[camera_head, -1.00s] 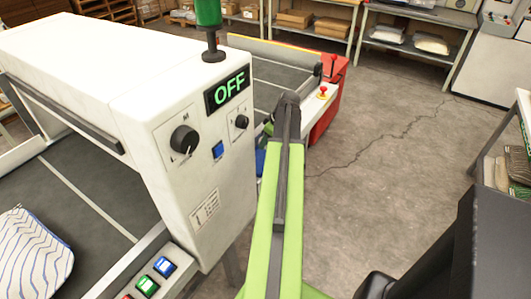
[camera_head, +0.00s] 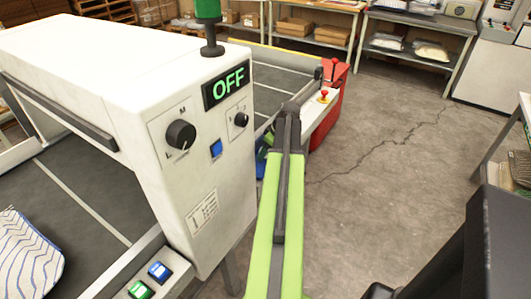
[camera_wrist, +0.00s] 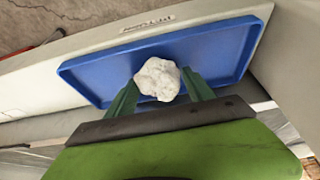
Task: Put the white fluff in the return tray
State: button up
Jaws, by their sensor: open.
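The white fluff (camera_wrist: 158,79) is a small lumpy ball between the two green fingers of my gripper (camera_wrist: 162,92) in the wrist view. It appears over or on the blue tray (camera_wrist: 85,72), which has a raised rim and a label on the surface beside it. My gripper is open, with the fingers on either side of the fluff. I cannot tell whether the fluff rests on the tray floor. In the head view my green arm hides most of the tray and the fluff; only a bit of blue (camera_head: 260,168) shows beside the arm.
A white machine (camera_head: 130,60) with an OFF display (camera_head: 227,88) stands close on the left. A striped pillow (camera_head: 25,258) lies on its dark belt. A red stand with an emergency button (camera_head: 323,97) is beyond my arm. Open floor (camera_head: 390,165) lies to the right.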

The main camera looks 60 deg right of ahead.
jog(key=shift+r, duration=0.15)
jog(key=shift+r+p, duration=0.35)
jog(key=shift+p, duration=0.15)
jog(key=p+v, duration=1)
jog(key=v, duration=0.1)
jog(key=shift+s, duration=0.15)
jog(key=shift+r, duration=0.15)
